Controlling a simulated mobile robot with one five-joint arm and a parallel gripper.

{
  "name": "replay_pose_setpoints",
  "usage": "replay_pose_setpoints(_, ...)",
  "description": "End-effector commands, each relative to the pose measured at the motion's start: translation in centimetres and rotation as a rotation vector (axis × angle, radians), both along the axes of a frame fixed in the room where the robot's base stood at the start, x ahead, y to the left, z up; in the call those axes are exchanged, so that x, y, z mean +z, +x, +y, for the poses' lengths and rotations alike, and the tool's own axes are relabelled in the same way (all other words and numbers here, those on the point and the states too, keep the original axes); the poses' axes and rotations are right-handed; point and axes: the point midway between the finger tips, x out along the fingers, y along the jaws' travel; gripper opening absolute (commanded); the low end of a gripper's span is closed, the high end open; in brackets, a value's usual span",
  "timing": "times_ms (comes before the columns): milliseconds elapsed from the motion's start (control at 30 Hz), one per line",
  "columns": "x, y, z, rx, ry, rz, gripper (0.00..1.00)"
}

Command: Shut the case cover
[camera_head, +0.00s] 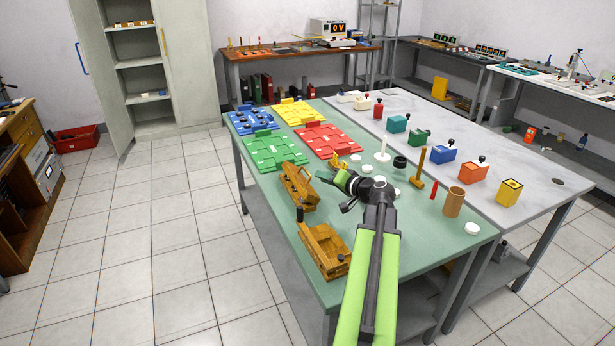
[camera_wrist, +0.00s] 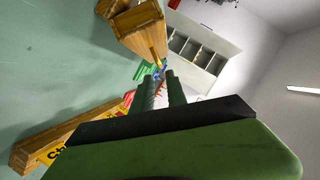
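I cannot tell which one the task means. My gripper (camera_head: 322,179) is just right of the farther case, apart from it and above the table. In the wrist view my gripper's green fingers (camera_wrist: 164,90) stand apart with a narrow gap and nothing held. A wooden box part (camera_wrist: 138,22) is above the fingers there, and a long wooden piece (camera_wrist: 55,140) with a yellow lettered label lies lower left.
Blue, yellow, green and red boards (camera_head: 328,139) cover the table's far end. A candle-like white stand (camera_head: 383,151), a wooden mallet (camera_head: 420,168) and a brown cup (camera_head: 453,200) stand to the right. Several coloured blocks (camera_head: 442,154) line the grey table beyond.

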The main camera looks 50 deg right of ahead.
Motion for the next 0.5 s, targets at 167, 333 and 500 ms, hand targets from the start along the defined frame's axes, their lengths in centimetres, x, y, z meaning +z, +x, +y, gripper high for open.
replay_pose_setpoints(167,-1.5,4.6,-0.6,0.003,0.001,0.000,0.18)
replay_pose_setpoints(333,-2.2,7.6,-0.9,0.001,0.000,0.000,0.18)
replay_pose_setpoints(500,-2.5,9.0,-1.0,0.001,0.000,0.001,0.18)
